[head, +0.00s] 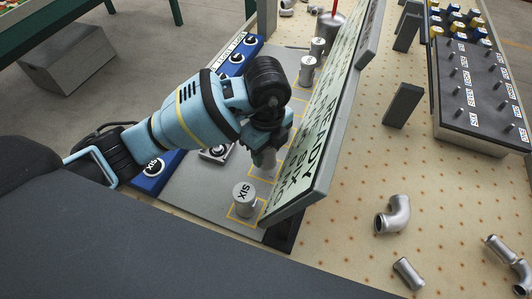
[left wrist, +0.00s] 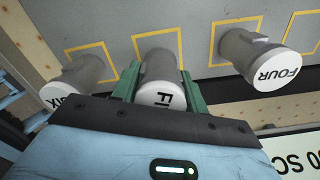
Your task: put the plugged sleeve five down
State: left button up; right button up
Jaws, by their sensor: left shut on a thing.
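The plugged sleeve five (left wrist: 162,92), a grey cylinder with a pale cap reading "FI", is between the green fingers of my left gripper (left wrist: 160,85), which is shut on it. It stands over a yellow-outlined square on the grey mat; I cannot tell whether its base touches the mat. In the head view my left gripper (head: 268,138) hides most of sleeve five (head: 264,158). Sleeve six (head: 244,195) stands in a yellow square nearer the camera. Sleeve four (left wrist: 264,62) stands on the other side in the left wrist view. My right gripper is not in view.
A tilted lettered board (head: 318,140) stands close along the right of the sleeve row. Further sleeves (head: 307,70) stand farther along the mat (head: 200,190). Blue labelled blocks (head: 160,172) lie at left. A dark peg rack (head: 480,95) and loose pipe elbows (head: 393,215) are on the right.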

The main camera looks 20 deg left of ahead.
pick_arm(q)
jog(key=shift+a+f, duration=0.1)
jog(key=shift+f, duration=0.95)
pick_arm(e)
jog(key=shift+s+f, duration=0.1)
pick_arm(q)
jog(key=shift+f, duration=0.1)
jog(key=o, duration=1.2)
jog(key=shift+o, duration=0.2)
notch_tip(320, 180, up, 12)
jog(key=shift+f+p, duration=0.25)
jog(key=shift+p, duration=0.75)
jog(key=shift+r, duration=0.35)
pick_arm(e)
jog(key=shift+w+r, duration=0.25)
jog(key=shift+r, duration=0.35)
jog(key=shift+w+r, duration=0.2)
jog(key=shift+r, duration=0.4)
